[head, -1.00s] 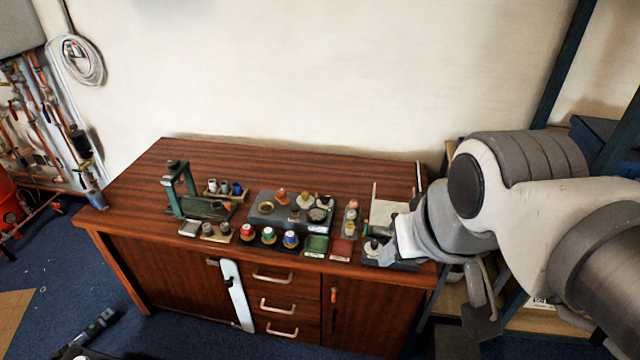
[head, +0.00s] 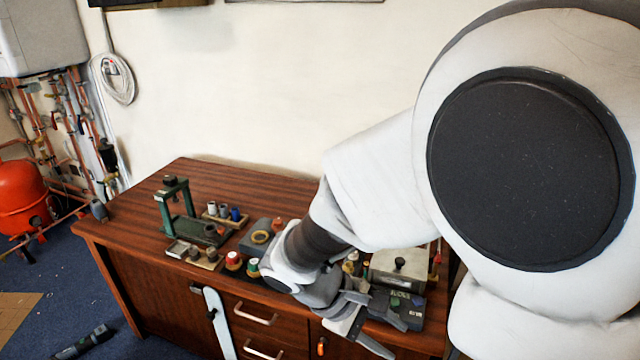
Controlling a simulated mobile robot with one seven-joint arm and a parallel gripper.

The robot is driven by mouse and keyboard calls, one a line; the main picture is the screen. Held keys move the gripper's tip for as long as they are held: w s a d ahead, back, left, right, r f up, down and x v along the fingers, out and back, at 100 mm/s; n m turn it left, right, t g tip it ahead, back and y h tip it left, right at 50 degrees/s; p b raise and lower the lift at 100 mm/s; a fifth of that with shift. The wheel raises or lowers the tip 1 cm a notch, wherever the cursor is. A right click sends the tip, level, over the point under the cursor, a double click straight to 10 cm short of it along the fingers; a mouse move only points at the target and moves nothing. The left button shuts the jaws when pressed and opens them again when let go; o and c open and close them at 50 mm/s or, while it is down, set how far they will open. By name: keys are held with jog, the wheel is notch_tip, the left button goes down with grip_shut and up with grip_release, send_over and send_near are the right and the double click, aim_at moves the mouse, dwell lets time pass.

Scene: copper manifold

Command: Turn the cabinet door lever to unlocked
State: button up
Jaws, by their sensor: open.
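The small orange lever (head: 321,346) is on the front of the right cabinet door (head: 345,348) of the wooden cabinet, low in the head view. It looks roughly upright, but its lower end is close to the picture's bottom edge. My gripper (head: 390,340) is open, in front of the cabinet's top front edge. It appears to the right of the lever and apart from it. Nothing shows between its fingers. My arm hides part of the cabinet top and much of the right side.
The cabinet top (head: 150,215) carries a green press stand (head: 176,205), several coloured knobs and a grey box (head: 398,268) behind my gripper. Drawers with pale handles (head: 255,314) are left of the lever. A long white piece (head: 217,325) hangs by the left door.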

jog(key=w+a+f+n+t+h+b, duration=0.25)
jog(key=a+f+n+t, duration=0.2)
jog(key=f, duration=0.45)
jog(key=w+a+f+n+t+h+b, duration=0.1)
jog(key=a+f+n+t+h+b, duration=0.25)
jog(key=f, duration=0.55)
jog(key=n+t+y+b, duration=0.6)
jog(key=n+t+y, duration=0.25)
jog(key=n, duration=0.55)
send_near(320, 349)
jog(key=shift+h, duration=0.25)
jog(key=b+x, duration=0.4)
jog(key=x, duration=0.4)
jog(key=shift+w+a+f, duration=0.1)
jog(key=shift+w+f, duration=0.05)
jog(key=shift+w, duration=0.15)
grip_shut()
